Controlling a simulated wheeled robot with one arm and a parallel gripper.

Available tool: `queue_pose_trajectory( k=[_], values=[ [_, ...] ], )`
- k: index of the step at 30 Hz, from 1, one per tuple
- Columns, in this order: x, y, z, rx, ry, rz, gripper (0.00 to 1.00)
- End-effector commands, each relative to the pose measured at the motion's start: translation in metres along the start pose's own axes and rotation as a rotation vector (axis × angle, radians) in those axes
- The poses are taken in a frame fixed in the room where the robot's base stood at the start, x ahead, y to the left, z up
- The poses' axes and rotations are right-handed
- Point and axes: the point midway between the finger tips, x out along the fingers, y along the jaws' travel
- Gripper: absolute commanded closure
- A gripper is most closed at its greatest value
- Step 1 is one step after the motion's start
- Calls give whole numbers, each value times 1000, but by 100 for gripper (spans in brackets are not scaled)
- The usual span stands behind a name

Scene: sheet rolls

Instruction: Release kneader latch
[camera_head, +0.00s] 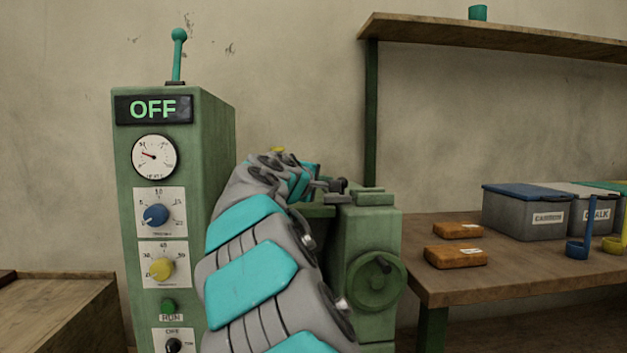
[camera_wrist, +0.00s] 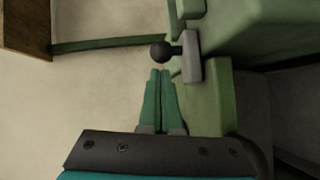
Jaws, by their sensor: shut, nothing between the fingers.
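The latch shows in the wrist view as a black ball knob (camera_wrist: 161,52) on a short stem from a grey plate (camera_wrist: 189,58) on the side of the green machine (camera_wrist: 228,45). My gripper (camera_wrist: 160,72) is shut and empty. Its green fingertips point at the knob, with a small gap in the picture; I cannot tell whether they touch. In the head view the green machine (camera_head: 370,235) carries a handwheel (camera_head: 376,283), and the dark latch (camera_head: 338,186) is small at its upper left. My arm hides part of the machine there.
A green control cabinet (camera_head: 122,225) reading OFF, with a teal-knobbed lever (camera_head: 178,55) on top, stands left of my arm. A wooden table (camera_head: 470,282) at right holds orange blocks (camera_head: 456,257) and a blue-lidded grey bin (camera_head: 525,212). A shelf (camera_head: 500,38) hangs above.

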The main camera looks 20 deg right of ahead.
Motion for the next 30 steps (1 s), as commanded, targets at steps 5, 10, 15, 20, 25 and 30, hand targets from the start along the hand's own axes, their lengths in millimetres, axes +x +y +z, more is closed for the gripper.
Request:
queue_pose_trajectory(
  k=[5, 10, 15, 20, 25, 30],
  values=[
    [4, 0, 4, 0, -1, 0, 100],
    [4, 0, 4, 1, 0, 0, 100],
    [6, 1, 7, 1, -1, 0, 100],
    [17, 6, 25, 2, -3, 1, 100],
    [30, 8, 44, 1, -4, -2, 100],
    [30, 8, 44, 1, -3, -1, 100]
  ],
)
